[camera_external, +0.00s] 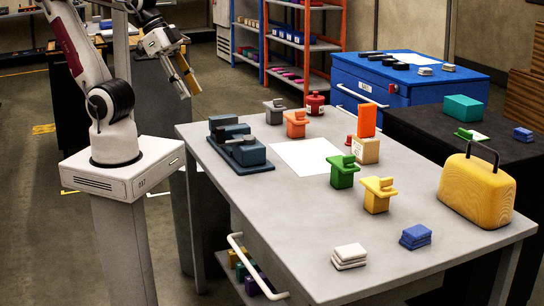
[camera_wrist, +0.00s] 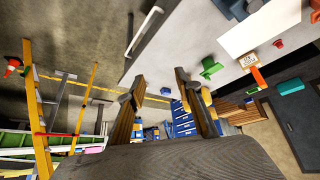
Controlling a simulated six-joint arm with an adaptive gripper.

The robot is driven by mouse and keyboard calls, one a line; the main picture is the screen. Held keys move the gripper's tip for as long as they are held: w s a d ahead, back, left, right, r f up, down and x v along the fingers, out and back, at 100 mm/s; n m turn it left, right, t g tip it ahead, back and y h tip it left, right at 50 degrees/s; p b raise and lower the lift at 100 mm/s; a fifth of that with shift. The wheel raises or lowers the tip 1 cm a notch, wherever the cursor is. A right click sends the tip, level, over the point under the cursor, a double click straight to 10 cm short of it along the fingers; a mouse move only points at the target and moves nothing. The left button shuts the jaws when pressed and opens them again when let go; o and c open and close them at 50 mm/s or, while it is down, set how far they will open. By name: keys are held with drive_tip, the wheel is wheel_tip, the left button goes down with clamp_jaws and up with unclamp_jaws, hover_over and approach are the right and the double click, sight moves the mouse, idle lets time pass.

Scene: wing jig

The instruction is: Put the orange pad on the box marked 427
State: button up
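An orange rectangular pad (camera_external: 366,119) stands upright at the top of a small tan box (camera_external: 369,151) on the grey table. The box bears a white label; its number is too small to read. In the wrist view the orange pad (camera_wrist: 258,78) and the labelled tan box (camera_wrist: 247,60) appear at the right, touching or overlapping. Whether the pad rests on the box or stands behind it is hard to tell. My gripper (camera_external: 190,80) is high at the upper left, away from the table objects. The wrist view shows its fingers (camera_wrist: 157,82) apart with nothing between them.
Grey, orange (camera_external: 296,124), green (camera_external: 343,172) and yellow (camera_external: 377,195) clamp-like blocks stand around a white sheet (camera_external: 304,157). A dark blue fixture (camera_external: 238,148) is at the left. A yellow case (camera_external: 474,194) stands at the right.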

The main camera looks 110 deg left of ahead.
drive_tip(key=shift+g, duration=0.4)
drive_tip(key=shift+s+d+f, duration=0.1)
drive_tip(key=shift+s+f, duration=0.05)
drive_tip(key=shift+s, duration=0.9)
drive_tip(key=shift+s+d+f, duration=0.1)
drive_tip(key=shift+s+f, duration=0.05)
drive_tip(key=shift+s, duration=0.85)
